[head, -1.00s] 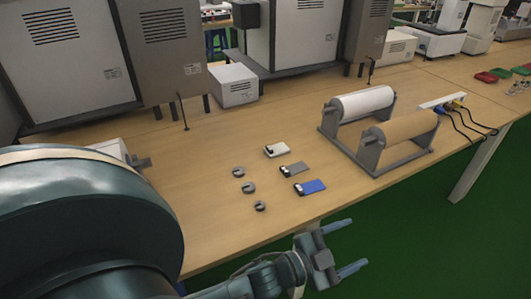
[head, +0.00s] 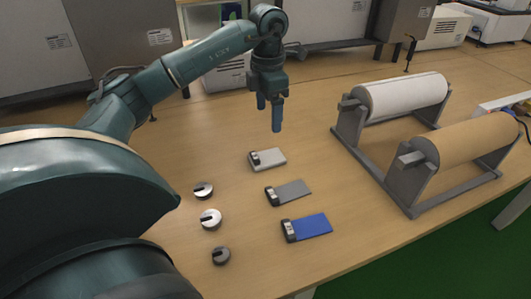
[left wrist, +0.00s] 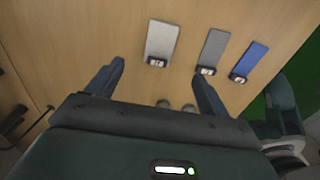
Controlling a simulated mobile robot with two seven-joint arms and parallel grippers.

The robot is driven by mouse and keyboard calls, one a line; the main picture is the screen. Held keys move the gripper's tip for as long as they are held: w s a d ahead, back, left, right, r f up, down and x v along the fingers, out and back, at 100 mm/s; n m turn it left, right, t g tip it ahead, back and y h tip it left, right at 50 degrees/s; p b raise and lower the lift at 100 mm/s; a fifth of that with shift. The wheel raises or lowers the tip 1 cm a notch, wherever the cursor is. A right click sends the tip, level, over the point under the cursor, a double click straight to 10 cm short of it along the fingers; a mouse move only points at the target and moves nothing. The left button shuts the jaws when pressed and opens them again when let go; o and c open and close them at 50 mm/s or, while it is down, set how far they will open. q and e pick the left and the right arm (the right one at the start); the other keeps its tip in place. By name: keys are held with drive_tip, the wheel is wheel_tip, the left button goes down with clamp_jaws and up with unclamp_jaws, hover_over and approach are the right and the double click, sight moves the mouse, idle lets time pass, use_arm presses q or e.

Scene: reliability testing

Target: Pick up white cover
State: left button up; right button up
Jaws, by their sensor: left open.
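The white cover (head: 269,159) lies flat on the table, the farthest of three flat covers with dark clip ends. In the left wrist view the white cover (left wrist: 162,40) lies ahead of the fingers, between their lines. My left gripper (head: 269,116) points down above the table, just behind the white cover and apart from it. Its fingers are open and empty, and they also show in the left wrist view (left wrist: 160,85). My right gripper is not seen.
A grey cover (head: 290,192) and a blue cover (head: 311,227) lie nearer. Several round metal pieces (head: 210,219) lie left of them. A stand with a white roll (head: 405,95) and a brown roll (head: 468,140) is on the right. Bare table lies between.

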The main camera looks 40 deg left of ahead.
use_arm(q)
hover_over(270, 156)
drive_tip(key=f, duration=0.6)
drive_tip(key=shift+s+a+f+b, duration=0.2)
drive_tip(key=shift+a+f+b, duration=0.1)
drive_tip(key=shift+f+b, duration=0.1)
drive_tip(key=shift+w+d+f, duration=0.1)
drive_tip(key=shift+d+f, duration=0.05)
drive_tip(key=shift+f, duration=1.35)
drive_tip(key=shift+w+d+f, duration=0.1)
drive_tip(key=shift+d+f, duration=0.05)
drive_tip(key=shift+f, duration=1.3)
drive_tip(key=shift+c, duration=0.3)
drive_tip(key=c, duration=1)
drive_tip(key=shift+r, duration=0.1)
